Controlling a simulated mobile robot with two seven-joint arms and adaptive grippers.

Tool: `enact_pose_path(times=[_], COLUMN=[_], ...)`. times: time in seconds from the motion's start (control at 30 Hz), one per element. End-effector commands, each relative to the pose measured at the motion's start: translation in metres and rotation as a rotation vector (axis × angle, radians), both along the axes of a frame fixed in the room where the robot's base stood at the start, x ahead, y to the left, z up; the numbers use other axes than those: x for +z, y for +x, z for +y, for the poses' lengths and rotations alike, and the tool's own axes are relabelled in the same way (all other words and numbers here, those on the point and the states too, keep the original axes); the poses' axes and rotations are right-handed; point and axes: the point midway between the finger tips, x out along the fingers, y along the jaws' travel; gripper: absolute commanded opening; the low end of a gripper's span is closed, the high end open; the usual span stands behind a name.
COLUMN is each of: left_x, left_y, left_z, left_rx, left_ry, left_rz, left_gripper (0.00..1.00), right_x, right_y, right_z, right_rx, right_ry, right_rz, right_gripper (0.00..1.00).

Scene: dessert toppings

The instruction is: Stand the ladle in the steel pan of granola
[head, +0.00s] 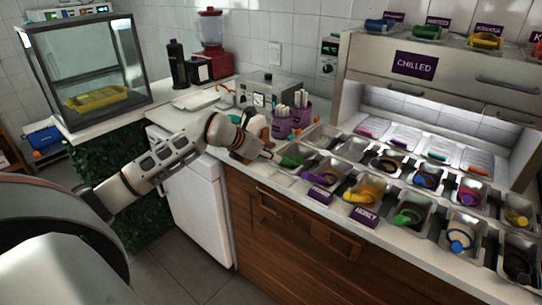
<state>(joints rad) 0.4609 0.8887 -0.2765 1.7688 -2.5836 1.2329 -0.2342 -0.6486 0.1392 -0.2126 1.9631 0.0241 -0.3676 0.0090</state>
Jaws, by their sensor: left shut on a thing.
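My left gripper (268,156) is at the left end of the two rows of steel pans, low over the counter. It is shut on what looks like the ladle (290,161), whose green part shows just right of the fingertips. The rest of the ladle is too small and hidden to make out. A steel pan (298,148) lies beside and under this green part; I cannot tell whether the two touch. Which pan holds granola is not readable from here. My right gripper is out of view.
Other pans hold utensils with yellow, purple and blue handles. A "HONEY" label (367,217) stands on the counter's front edge. Purple cups (281,127) stand close behind my left gripper. A chilled cabinet (415,67) rises behind the pans. A glass case (88,70) stands left.

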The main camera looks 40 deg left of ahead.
Motion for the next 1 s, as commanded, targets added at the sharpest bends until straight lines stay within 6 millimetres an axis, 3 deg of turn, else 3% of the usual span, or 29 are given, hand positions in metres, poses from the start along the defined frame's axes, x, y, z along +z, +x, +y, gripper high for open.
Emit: enact_pose_path(times=[1.0], left_x=[-0.009], left_y=[0.000], left_z=[0.000], left_rx=[0.000], left_ry=[0.000], left_rz=[0.000], left_gripper=[0.00], right_x=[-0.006], right_y=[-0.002], right_z=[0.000], right_rx=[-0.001], right_ry=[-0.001], right_rz=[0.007], right_gripper=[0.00])
